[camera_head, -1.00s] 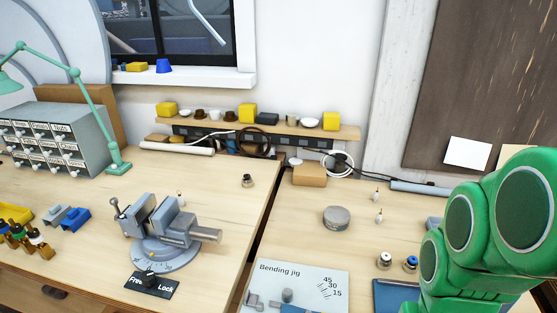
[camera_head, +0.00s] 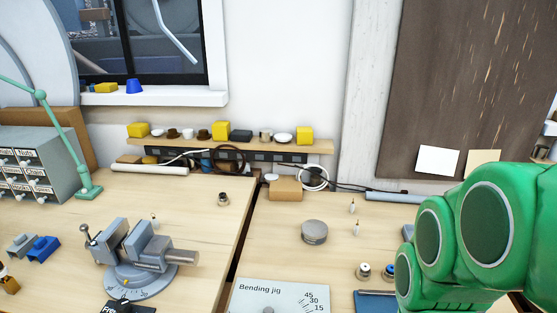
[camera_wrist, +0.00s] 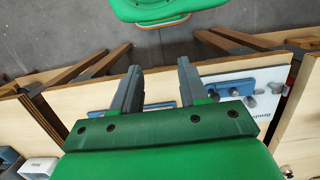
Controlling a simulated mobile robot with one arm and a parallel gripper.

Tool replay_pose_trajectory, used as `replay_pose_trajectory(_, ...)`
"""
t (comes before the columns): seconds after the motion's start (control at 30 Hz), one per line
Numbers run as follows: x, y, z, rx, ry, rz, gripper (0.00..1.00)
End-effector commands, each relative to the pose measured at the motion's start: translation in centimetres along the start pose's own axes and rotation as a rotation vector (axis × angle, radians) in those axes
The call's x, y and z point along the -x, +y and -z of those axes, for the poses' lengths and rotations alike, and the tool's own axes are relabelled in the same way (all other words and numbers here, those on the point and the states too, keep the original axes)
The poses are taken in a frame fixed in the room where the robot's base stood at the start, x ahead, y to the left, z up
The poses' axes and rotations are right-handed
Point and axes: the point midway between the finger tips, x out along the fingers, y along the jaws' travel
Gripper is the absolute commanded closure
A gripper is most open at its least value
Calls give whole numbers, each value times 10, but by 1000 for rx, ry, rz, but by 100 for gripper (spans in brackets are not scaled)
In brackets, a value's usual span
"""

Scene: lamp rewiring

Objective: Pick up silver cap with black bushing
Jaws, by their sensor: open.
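A small silver cap with a dark, blackish top (camera_head: 223,199) stands on the left bench near its right edge. It looks like the cap with the black bushing, but it is too small to be sure. Two similar small silver pieces stand on the right bench, one with a white top (camera_head: 363,271) and one with a blue top (camera_head: 388,272). My gripper (camera_wrist: 157,75) shows in the wrist view, with its two grey fingers apart and nothing between them. It is over the benches' front edge and the floor, away from the cap. The head view does not show the fingers.
A grey vise (camera_head: 140,257) stands left of the cap. A bending jig plate (camera_head: 275,298) and a round grey tin (camera_head: 314,232) are on the right bench. A gap separates the benches. A shelf (camera_head: 230,146) runs behind. Bench around the cap is clear.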

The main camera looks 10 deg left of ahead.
Motion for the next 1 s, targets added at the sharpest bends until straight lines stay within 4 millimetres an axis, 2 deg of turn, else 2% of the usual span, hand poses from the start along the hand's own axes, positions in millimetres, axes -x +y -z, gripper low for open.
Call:
replay_pose_trajectory(0.07, 0, 0, 0, 0, 0, 0, 53)
replay_pose_trajectory(0.2, 0, 0, 0, 0, 0, 0, 33)
replay_pose_trajectory(0.57, 2, -3, 4, -8, -2, 9, 33)
replay_pose_trajectory(0.67, 6, -11, 16, -28, -5, 31, 33)
replay_pose_trajectory(1.0, 32, -60, 87, -160, -24, 168, 33)
